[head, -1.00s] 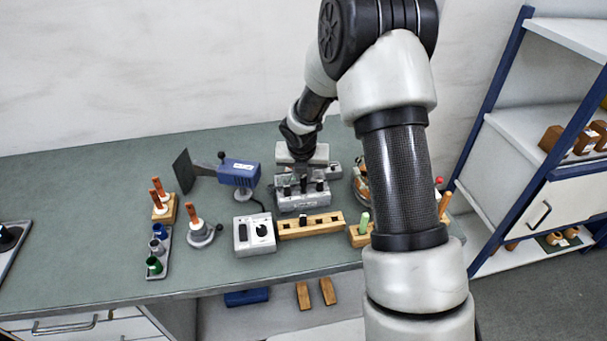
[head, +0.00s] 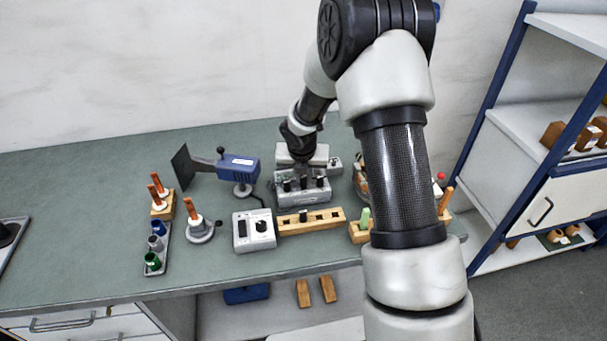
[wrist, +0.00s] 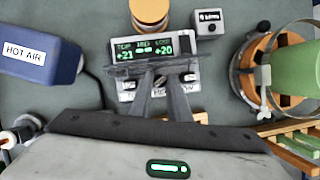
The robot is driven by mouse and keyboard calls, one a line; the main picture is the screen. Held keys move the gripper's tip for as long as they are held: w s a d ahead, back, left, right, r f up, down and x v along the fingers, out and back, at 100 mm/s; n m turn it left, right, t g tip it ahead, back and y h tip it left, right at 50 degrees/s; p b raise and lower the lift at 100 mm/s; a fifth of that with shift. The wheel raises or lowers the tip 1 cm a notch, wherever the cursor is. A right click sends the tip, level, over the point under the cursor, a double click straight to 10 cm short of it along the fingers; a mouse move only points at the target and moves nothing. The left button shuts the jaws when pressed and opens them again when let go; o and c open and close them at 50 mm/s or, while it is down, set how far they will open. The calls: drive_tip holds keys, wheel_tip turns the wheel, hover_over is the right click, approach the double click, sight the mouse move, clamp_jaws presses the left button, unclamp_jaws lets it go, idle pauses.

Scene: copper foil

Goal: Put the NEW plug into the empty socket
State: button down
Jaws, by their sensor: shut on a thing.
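A grey socket block (head: 302,195) stands at the back middle of the bench in the head view, with dark plugs upright along its top. My gripper (head: 303,174) is directly above its middle position, pointing down. In the wrist view my fingers (wrist: 160,98) reach down in front of the block's display (wrist: 152,48), which reads TOP +21 and LOW +20, with the MID reading unclear. My gripper is shut on a plug that the fingers mostly hide. I cannot tell how deep it sits, nor read a NEW mark. A wooden rack (head: 325,224) holds one dark plug (head: 303,215) nearer the front.
A blue hot-air tool (head: 238,170) stands left of the block. A grey control box (head: 254,230) is in front. Right of the block, a round clamp stand (wrist: 256,75) is close to my gripper in the wrist view. Free bench lies at the far left.

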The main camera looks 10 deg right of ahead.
sight(303, 179)
idle(0.3)
drive_tip(key=c, duration=1.3)
unclamp_jaws()
drive_tip(key=shift+o, duration=0.2)
drive_tip(key=shift+r+p, duration=1.05)
wheel_tip(303, 179, up, 3)
drive_tip(key=p, duration=0.2)
drive_tip(key=shift+f+p, duration=0.1)
drive_tip(key=shift+p, duration=0.25)
drive_tip(key=shift+r, duration=2.05)
